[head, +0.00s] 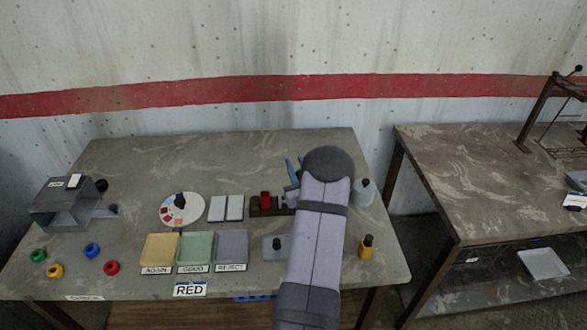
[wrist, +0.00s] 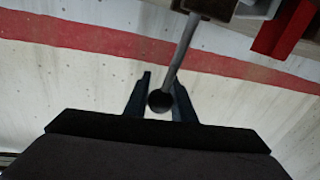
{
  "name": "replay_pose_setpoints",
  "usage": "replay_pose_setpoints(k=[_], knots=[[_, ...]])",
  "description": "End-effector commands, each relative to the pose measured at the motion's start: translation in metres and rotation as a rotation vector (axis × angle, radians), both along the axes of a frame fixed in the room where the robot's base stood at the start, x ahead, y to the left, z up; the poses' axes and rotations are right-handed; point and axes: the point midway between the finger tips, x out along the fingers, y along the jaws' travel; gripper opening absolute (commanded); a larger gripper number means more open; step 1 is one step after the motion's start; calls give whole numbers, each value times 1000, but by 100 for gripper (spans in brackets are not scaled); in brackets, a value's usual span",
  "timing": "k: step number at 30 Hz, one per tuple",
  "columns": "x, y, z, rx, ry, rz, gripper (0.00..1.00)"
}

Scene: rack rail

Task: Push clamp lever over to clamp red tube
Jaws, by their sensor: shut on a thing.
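The clamp (head: 257,207) is a dark brown fixture on the table, just left of my arm in the head view. A red piece (head: 265,198), which seems to be the red tube, stands upright in it; a red part (wrist: 287,27) also shows at the top right of the wrist view. The clamp lever (wrist: 182,50) is a grey rod with a dark ball knob (wrist: 160,101). My gripper (wrist: 160,82) is shut on the lever at its knob end, with a blue finger on each side. In the head view my arm hides most of my gripper (head: 292,170) and the lever.
In front are tan, green and grey trays (head: 232,246) with labels. A yellow bottle (head: 367,247) and a grey bottle (head: 364,192) stand right of my arm. The back of the table is clear.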

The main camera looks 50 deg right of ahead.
Motion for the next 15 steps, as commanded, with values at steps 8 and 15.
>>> replay_pose_setpoints(k=[8, 15], knots=[[-15, -15, -8, 141, -144, -2, 0], [-28, -27, -13, 268, -271, -2, 0]])
